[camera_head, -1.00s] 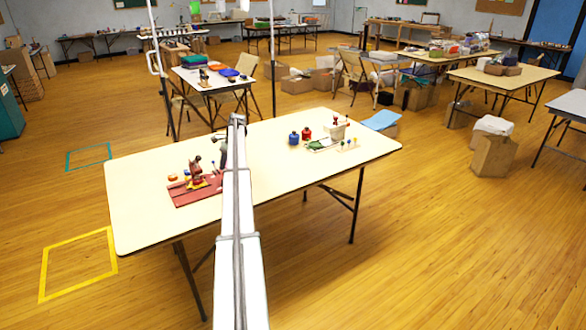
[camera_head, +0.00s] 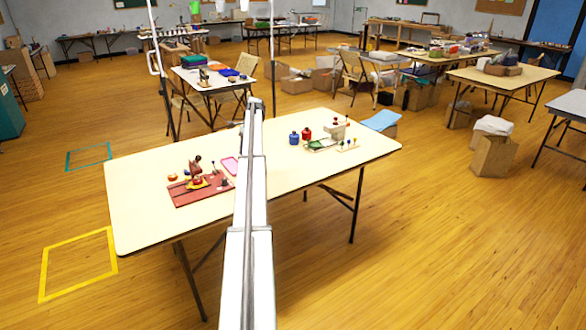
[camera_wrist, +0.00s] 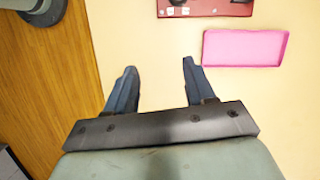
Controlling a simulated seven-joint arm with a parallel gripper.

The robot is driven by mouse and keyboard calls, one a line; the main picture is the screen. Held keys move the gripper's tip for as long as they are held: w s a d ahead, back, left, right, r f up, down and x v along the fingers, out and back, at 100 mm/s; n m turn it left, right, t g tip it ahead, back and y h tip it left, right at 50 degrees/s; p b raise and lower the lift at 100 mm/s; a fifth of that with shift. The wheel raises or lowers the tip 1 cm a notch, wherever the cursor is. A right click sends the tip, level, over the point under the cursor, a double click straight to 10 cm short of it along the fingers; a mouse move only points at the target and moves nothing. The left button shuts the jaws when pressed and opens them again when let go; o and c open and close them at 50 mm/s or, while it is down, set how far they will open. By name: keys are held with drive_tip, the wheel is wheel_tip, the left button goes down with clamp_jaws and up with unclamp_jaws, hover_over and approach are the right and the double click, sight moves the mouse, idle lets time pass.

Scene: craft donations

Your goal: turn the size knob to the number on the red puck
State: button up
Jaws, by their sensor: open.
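The red board (camera_head: 190,197) lies on the left half of the cream table, with several small parts on it. A small red disc (camera_head: 172,177), perhaps the red puck, is by its left end; no number is legible. A small dark knob-like part (camera_head: 225,181) is near its right end; I cannot tell if it is the size knob. In the wrist view, the board's edge (camera_wrist: 215,10) shows at the top with dark round parts and small white tags. My gripper (camera_wrist: 159,66) is open and empty, apart from the board and the tray. My arm hides it in the head view.
A pink tray (camera_wrist: 244,48) lies right of the fingers, and just right of the board in the head view (camera_head: 231,165). A blue jar (camera_head: 294,138), a red jar (camera_head: 307,133) and a green item (camera_head: 320,144) stand on the table's right half. The front of the table is clear.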

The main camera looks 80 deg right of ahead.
drive_tip(key=s+a+f+m+g+h, duration=0.1)
drive_tip(key=s+f, duration=0.4)
drive_tip(key=s, duration=1.5)
drive_tip(key=m+g+h, duration=0.1)
drive_tip(key=m+h, duration=0.1)
drive_tip(key=shift+s+m, duration=0.3)
